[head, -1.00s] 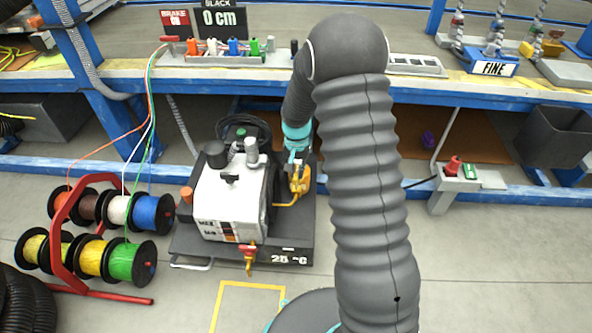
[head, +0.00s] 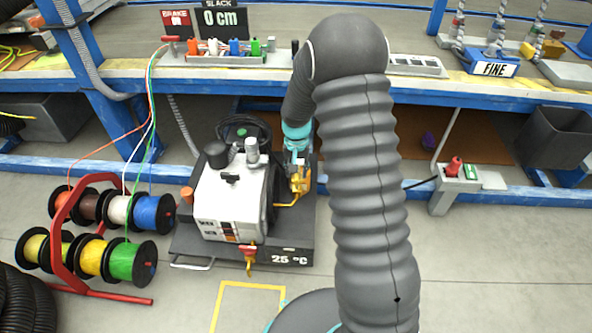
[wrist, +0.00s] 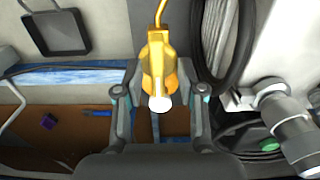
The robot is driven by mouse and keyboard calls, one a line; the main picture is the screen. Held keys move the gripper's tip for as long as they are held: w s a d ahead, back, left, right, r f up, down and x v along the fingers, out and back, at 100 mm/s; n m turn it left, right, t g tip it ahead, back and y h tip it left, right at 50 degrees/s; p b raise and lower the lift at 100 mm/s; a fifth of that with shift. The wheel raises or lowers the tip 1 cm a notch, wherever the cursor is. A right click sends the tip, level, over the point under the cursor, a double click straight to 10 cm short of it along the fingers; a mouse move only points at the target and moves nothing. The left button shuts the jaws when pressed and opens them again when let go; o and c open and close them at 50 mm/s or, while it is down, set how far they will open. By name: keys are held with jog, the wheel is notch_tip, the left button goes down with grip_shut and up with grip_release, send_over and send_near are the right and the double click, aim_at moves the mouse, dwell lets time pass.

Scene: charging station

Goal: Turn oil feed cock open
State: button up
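A yellow cock (head: 303,181) with a yellow pipe sits on the right side of the white machine (head: 228,203). In the wrist view the cock (wrist: 158,70) has a pale round end pointing toward the camera. My gripper (wrist: 160,104) is open, with one finger on each side of the cock. Small gaps seem to show between the fingers and the yellow body, and I cannot tell whether either finger touches it. In the head view my gripper (head: 298,164) is small and partly covers the cock.
The machine stands on a dark base with a 25 °C display (head: 290,259). A red-and-yellow tap (head: 248,256) is at its front. A cable-spool rack (head: 92,240) stands left. A black hose and grey fittings (wrist: 285,120) lie right of my gripper in the wrist view. The bench (head: 440,85) is above.

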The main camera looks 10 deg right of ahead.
notch_tip(320, 180, up, 12)
dwell(0.7)
dwell(0.4)
jog(key=s+r+n+t+p, duration=0.1)
jog(key=s+r+t, duration=0.1)
jog(key=s+r, duration=0.5)
jog(key=s+r+n+t+p, duration=0.1)
jog(key=s+r, duration=0.6)
jog(key=s, duration=0.6)
jog(key=s+r+n+t+p, duration=0.1)
jog(key=s+r+t, duration=0.1)
jog(key=s+r, duration=0.5)
jog(key=s, duration=0.3)
jog(key=shift+s+a+r+t+p, duration=0.2)
jog(key=shift+s+r+t+p, duration=0.1)
jog(key=shift+s+p, duration=0.1)
dwell(0.9)
